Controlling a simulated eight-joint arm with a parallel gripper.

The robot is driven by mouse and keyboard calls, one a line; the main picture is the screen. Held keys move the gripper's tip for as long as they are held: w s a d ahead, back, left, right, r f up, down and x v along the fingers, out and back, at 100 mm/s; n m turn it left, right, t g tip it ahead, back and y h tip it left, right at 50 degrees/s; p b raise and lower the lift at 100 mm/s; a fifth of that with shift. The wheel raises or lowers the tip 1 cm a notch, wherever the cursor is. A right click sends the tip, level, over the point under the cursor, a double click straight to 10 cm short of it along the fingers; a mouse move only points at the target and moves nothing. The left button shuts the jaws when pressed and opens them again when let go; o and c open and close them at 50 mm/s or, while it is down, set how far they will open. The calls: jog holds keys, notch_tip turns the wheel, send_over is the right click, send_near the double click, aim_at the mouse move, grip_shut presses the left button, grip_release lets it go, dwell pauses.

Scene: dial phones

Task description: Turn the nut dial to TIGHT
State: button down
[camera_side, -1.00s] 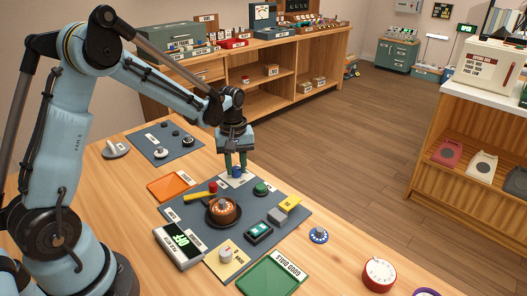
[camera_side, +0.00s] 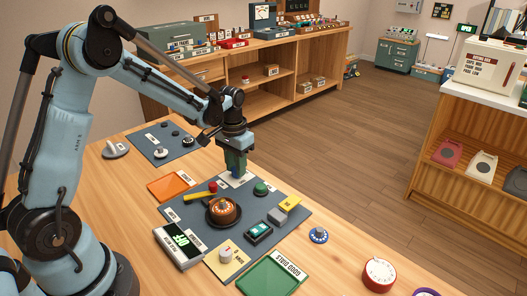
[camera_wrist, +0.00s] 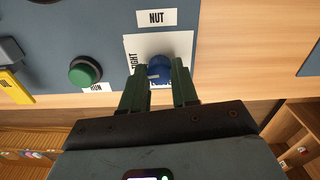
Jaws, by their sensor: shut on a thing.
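The nut dial (camera_wrist: 158,68) is a small blue knob on a white plate (camera_wrist: 183,45), below a label reading NUT (camera_wrist: 156,18) in the wrist view. The word TIGHT shows on the left side of the plate; other lettering is partly hidden by the fingers. A pale pointer mark on the knob points to the left. My gripper (camera_wrist: 160,82) is shut on the blue knob, with one green finger on each side. In the side view, my gripper (camera_side: 236,170) is low over the white plate at the mat's back edge and hides the knob.
A green button (camera_wrist: 85,70) stands left of the dial in the wrist view. A yellow piece (camera_wrist: 14,86) lies farther left. In the side view, the brown dial (camera_side: 223,210) and a red knob (camera_side: 213,186) are on the same mat. Bare table lies to the mat's right.

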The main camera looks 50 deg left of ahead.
jog(key=shift+m, duration=0.6)
jog(key=c, duration=0.8)
grip_release()
jog(key=shift+c, duration=0.2)
jog(key=shift+r, duration=0.1)
notch_tip(320, 180, up, 12)
